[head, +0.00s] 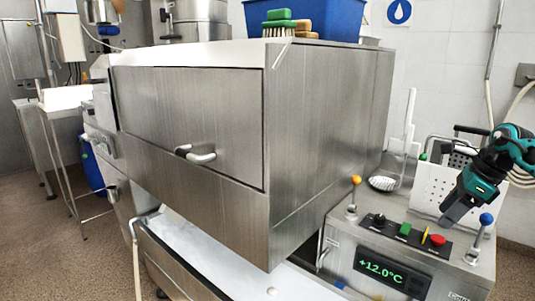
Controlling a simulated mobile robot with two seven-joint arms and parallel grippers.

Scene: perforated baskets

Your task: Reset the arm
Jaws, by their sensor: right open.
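My right gripper (455,213) is at the right of the head view, teal and dark grey, with its fingers pointing down and to the left. It is open, and I see nothing between its fingers. It is in front of a white perforated basket (431,187) and hides part of it. The fingertips look close above the back of the control panel (402,240); I cannot tell whether they touch it. My left gripper is not in view.
A large steel cabinet (190,120) with a handle fills the middle. The panel carries an orange-knobbed lever (355,181), a blue-knobbed lever (486,219), a red button (438,240) and a green display (382,271). A blue bin (335,15) and brushes (279,23) stand on top.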

